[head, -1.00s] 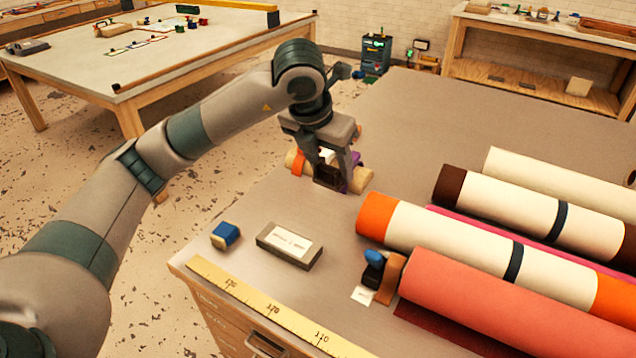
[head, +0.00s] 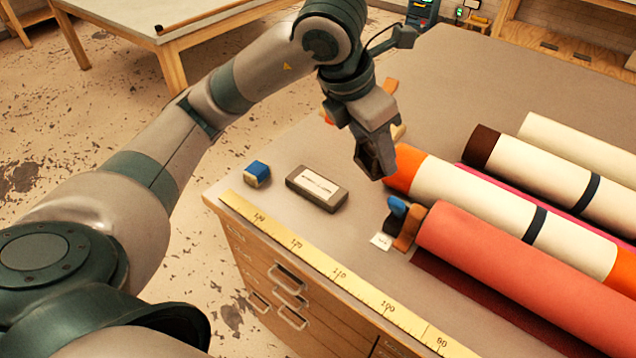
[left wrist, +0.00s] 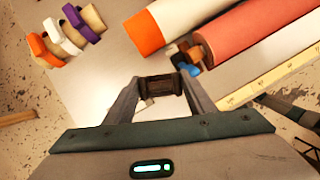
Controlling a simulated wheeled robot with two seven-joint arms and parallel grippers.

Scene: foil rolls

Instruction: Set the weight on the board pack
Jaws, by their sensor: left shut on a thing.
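My left gripper (head: 376,166) is shut on a small dark brown block, which shows between the fingertips in the left wrist view (left wrist: 160,87). Its outline is mostly hidden by the fingers; I cannot tell for sure that it is the weight. The gripper hangs over the table, just left of the orange end of a cream roll (head: 408,167). A flat dark grey box with a white label (head: 318,187), possibly the board pack, lies on the table, left of and nearer than the gripper. My right gripper is not in view.
A small blue-topped block (head: 257,173) sits left of the grey box. A yellow measuring tape (head: 300,248) runs along the front edge. A red roll (head: 500,255) and a brown-and-blue piece (head: 402,222) lie right. A rod with coloured bands (left wrist: 65,35) is behind the gripper.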

